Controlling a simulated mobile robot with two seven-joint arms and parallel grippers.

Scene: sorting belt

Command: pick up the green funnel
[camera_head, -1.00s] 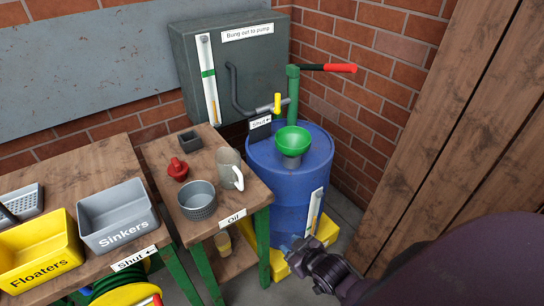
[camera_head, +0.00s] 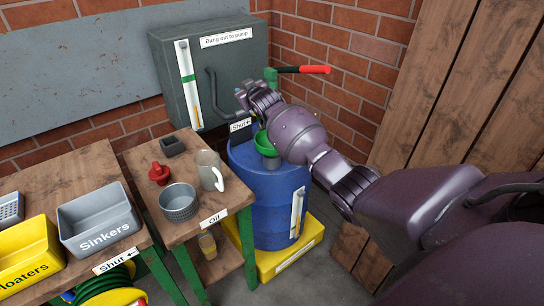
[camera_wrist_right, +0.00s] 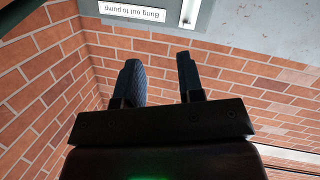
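The green funnel (camera_head: 264,146) sits on top of the blue drum (camera_head: 262,190), upright as far as I can see. My right forearm hides much of it in the head view, and it does not show in the right wrist view. My right gripper (camera_head: 243,98) is above and slightly left of the funnel, apart from it, in front of the grey cabinet. In the right wrist view my right gripper (camera_wrist_right: 160,82) has its two fingers apart with nothing between them. My left gripper is not in view.
The green pump (camera_head: 271,77) with a red handle stands behind my right arm. Left of the drum, a wooden table (camera_head: 233,195) holds a mug (camera_head: 209,171), a grey pot (camera_head: 178,202) and a red piece (camera_head: 159,173). The grey cabinet (camera_head: 225,70) is on the brick wall.

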